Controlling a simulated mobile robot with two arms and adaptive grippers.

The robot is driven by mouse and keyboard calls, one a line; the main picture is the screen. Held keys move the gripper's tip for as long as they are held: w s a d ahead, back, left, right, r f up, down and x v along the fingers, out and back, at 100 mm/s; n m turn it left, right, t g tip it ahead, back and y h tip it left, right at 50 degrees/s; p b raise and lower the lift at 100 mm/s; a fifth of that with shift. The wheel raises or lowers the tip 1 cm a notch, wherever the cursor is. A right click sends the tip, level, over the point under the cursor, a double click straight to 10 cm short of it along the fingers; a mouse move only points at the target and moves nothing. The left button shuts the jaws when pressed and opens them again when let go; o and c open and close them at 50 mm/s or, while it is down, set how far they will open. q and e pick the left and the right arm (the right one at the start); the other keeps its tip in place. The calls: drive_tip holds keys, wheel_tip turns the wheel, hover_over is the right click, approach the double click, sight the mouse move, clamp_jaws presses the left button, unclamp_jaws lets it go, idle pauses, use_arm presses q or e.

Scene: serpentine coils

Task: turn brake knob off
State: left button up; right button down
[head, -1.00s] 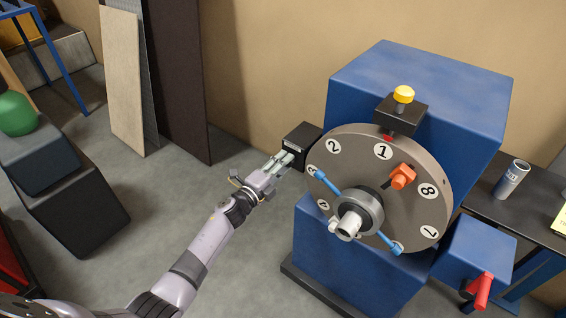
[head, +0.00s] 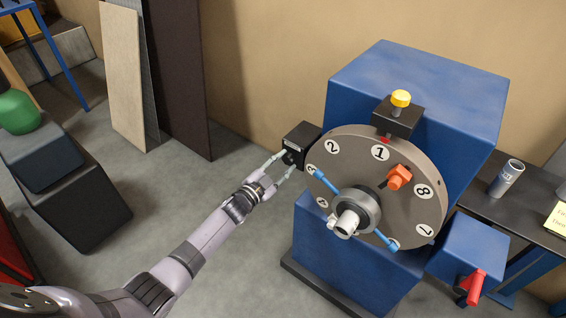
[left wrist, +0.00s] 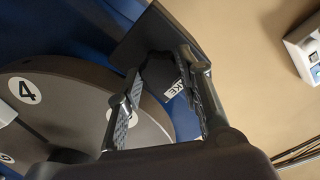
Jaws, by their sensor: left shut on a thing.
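The brake box (head: 302,140) is a small black box at the left rim of the big numbered disc. Its black brake knob (head: 290,158) faces my left arm, and it also shows as a dark shape in the left wrist view (left wrist: 161,72). My left gripper (head: 285,161) has one finger on each side of the knob and is shut on it, with the fingers spread by its width. A white label (left wrist: 178,90) ending in "AKE" shows beyond the knob in the left wrist view. The contact points are partly hidden. My right gripper is not in view.
The grey numbered disc (head: 400,213) stands close right of my gripper, with a blue bar handle (head: 325,181) and an orange block (head: 398,177). A blue machine (head: 415,85) is behind it. The floor to the left (head: 190,180) is clear.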

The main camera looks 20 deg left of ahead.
use_arm(q)
drive_tip(key=n, duration=0.5)
drive_tip(key=shift+f+n, duration=0.1)
drive_tip(key=shift+n, duration=2.3)
drive_tip(key=o, duration=1.2)
drive_tip(key=shift+c, duration=0.2)
drive_tip(key=shift+s, duration=0.1)
drive_tip(key=v, duration=1.1)
drive_tip(key=shift+s+a, duration=0.15)
drive_tip(key=shift+s, duration=0.25)
